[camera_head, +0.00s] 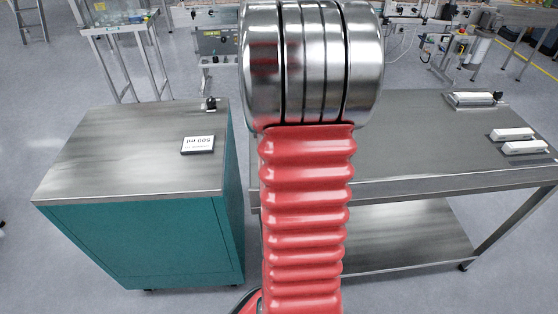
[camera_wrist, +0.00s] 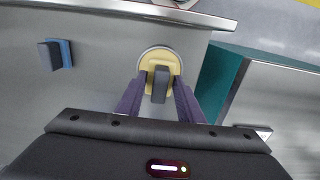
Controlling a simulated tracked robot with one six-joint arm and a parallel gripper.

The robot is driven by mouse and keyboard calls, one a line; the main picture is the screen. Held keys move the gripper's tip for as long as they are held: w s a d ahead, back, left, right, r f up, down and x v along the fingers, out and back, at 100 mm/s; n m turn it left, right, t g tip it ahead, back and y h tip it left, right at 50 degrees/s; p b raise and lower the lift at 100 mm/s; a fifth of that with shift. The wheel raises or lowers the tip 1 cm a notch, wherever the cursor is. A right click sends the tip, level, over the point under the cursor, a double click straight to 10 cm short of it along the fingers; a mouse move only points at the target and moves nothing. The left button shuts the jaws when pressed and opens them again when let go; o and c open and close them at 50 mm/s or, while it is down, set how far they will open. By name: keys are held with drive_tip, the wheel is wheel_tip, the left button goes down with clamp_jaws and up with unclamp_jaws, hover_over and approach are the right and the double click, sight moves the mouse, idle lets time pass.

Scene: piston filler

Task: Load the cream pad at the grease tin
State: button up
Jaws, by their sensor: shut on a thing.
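In the wrist view my gripper (camera_wrist: 160,84) has its purple fingers on either side of the grey handle (camera_wrist: 160,88) of the cream pad (camera_wrist: 149,68) and is shut on it. The cream pad is directly in front of the round, pale-rimmed grease tin (camera_wrist: 157,48), overlapping most of it. The tin is on the steel bench top. I cannot tell whether the pad touches what is in the tin. In the head view my own arm fills the middle and hides the tin, the pad and my gripper.
A blue pad (camera_wrist: 66,53) with a grey handle lies left of the tin. The steel bench (camera_head: 415,135) carries white boxes (camera_head: 512,134) at right. A teal cabinet (camera_head: 150,245) with a label plate (camera_head: 198,145) stands left, across a gap. Bare bench surrounds the tin.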

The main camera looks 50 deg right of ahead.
drive_tip(key=shift+r, duration=1.95)
drive_tip(key=shift+s, duration=0.15)
